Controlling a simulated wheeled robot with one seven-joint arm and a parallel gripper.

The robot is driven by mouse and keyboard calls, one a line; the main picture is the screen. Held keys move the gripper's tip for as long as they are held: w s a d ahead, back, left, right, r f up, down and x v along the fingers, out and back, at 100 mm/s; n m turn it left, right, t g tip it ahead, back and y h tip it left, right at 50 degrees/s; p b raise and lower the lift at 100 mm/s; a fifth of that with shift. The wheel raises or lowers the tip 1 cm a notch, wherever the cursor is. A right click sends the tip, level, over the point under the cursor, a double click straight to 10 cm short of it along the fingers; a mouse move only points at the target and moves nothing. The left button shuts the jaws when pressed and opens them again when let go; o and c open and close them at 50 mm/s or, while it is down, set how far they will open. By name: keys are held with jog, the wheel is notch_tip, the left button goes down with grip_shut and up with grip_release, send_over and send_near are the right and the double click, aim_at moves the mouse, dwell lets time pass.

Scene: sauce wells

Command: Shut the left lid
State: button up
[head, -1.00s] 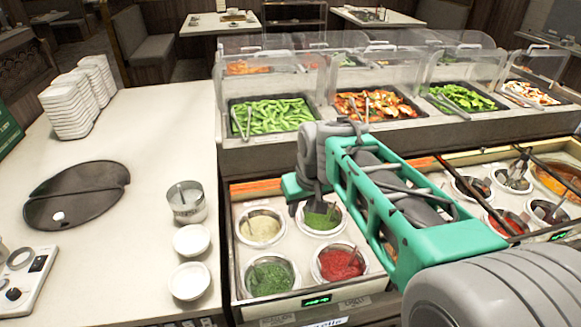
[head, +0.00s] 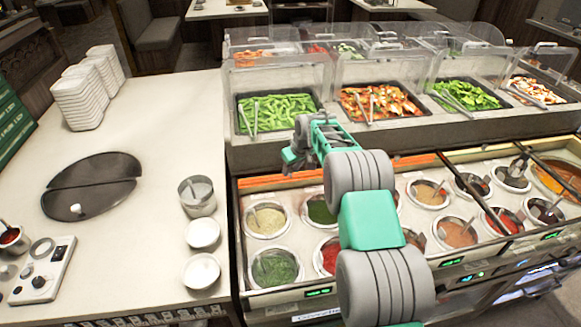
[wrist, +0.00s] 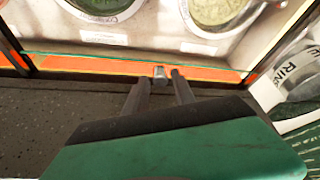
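The left sauce well section (head: 300,205) is open at the front of the counter, with its sauce pots showing. An orange strip (head: 262,183) runs along its back edge, and it crosses the wrist view (wrist: 100,66). A small grey knob (wrist: 159,72) stands at this strip. I cannot tell how much of the left lid shows beyond the strip. My gripper (head: 290,160) is at the back edge of the section. In the wrist view its two fingers (wrist: 160,80) are apart, with the knob in line with the gap. Contact cannot be made out.
Food trays under clear guards (head: 275,115) stand just behind the section. A steel pot (head: 197,196) and two white bowls (head: 202,234) stand to the left. The right section (head: 470,205) has dark bars across it. My arm hides part of the left section.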

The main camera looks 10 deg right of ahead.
jog(key=shift+w+a+f, duration=0.1)
jog(key=shift+w+f, duration=0.1)
jog(key=shift+f, duration=0.25)
grip_shut()
dwell(1.1)
